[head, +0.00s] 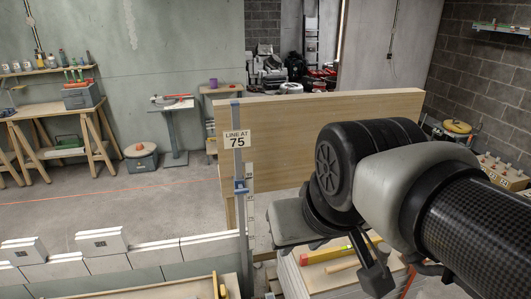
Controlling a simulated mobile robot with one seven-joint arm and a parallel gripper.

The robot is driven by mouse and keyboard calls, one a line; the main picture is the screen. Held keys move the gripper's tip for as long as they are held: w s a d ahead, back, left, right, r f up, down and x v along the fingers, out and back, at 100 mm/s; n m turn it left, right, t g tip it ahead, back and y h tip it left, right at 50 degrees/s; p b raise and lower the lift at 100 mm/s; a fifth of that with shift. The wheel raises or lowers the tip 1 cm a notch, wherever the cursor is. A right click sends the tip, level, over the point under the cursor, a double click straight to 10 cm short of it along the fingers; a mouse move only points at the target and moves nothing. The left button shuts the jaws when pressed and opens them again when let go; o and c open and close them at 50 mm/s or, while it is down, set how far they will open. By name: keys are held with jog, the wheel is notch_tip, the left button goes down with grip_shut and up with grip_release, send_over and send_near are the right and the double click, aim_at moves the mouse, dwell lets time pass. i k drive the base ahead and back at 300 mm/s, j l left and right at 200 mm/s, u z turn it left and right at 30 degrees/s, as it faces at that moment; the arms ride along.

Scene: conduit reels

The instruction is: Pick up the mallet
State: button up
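A pale wooden handle (342,267), which looks like the mallet's, lies on top of a pale stack (312,281) at the lower right. Its right end passes behind my gripper's dark finger, so I cannot make out a mallet head. My gripper (350,266) hangs over the stack, pointing down. One dark finger shows clearly at the right end of the grey palm. The other is mostly hidden under the palm. The fingers look apart, with nothing seen held between them. I cannot tell the height of the fingertips above the handle.
A yellow level (326,254) lies on the stack just beyond the handle. A low block wall (155,254) crosses the lower left. Open floor (120,205) lies beyond it.

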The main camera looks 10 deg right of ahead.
aim_at(384, 250)
jog(key=i+l, duration=0.1)
jog(key=l, duration=0.3)
jog(key=i+l, duration=0.1)
jog(key=l, duration=0.3)
jog(key=i+l, duration=0.1)
jog(key=l, duration=0.35)
jog(key=i+l, duration=0.1)
jog(key=l, duration=0.3)
jog(key=i+l, duration=0.1)
jog(key=l, duration=0.3)
